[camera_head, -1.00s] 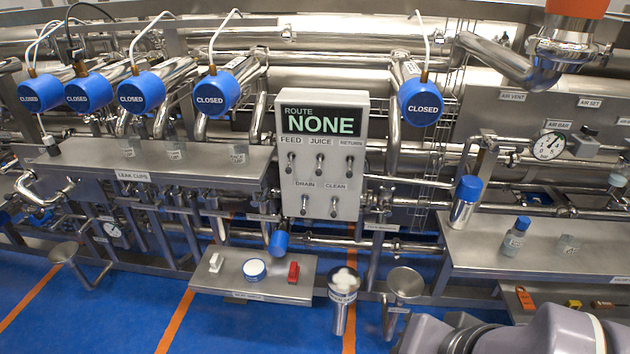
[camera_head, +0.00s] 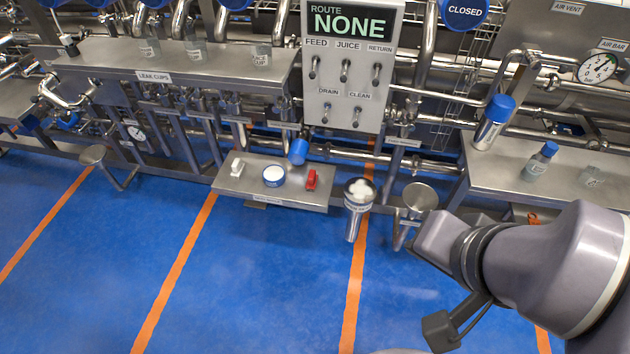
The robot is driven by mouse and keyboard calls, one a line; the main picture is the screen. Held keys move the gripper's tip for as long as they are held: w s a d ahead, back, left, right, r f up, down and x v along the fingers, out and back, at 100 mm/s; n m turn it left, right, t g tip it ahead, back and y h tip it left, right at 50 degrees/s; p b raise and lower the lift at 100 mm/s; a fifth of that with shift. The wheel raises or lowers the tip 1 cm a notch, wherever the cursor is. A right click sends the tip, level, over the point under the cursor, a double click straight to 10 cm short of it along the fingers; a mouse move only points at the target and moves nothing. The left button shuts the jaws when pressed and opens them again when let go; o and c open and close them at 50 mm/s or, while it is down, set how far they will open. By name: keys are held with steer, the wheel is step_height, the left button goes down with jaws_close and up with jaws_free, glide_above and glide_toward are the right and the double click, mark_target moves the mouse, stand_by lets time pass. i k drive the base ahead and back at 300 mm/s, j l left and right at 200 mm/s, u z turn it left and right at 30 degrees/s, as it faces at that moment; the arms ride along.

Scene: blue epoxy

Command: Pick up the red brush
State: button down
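The red brush (camera_head: 311,180) is a small red item on a low metal shelf (camera_head: 228,187), near its right end. A blue-rimmed round tub (camera_head: 273,176) with white contents sits left of it, and a white brush-like item (camera_head: 237,168) sits at the shelf's left end. My grey arm enters from the right, well apart from the brush. Its dark end part shows low in the view, but I cannot make out gripper fingers there.
A metal cylinder with white contents (camera_head: 352,222) stands just right of the shelf. A round metal dish on a stand (camera_head: 420,197) is beside it. A blue-capped cylinder (camera_head: 297,151) is behind the shelf. The right bench (camera_head: 520,172) holds bottles. Blue floor in front is clear.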

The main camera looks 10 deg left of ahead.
mark_target(312, 179)
steer(key=i+j, duration=0.35)
steer(key=i, duration=0.15)
steer(key=i+j, duration=0.4)
steer(key=i, duration=0.1)
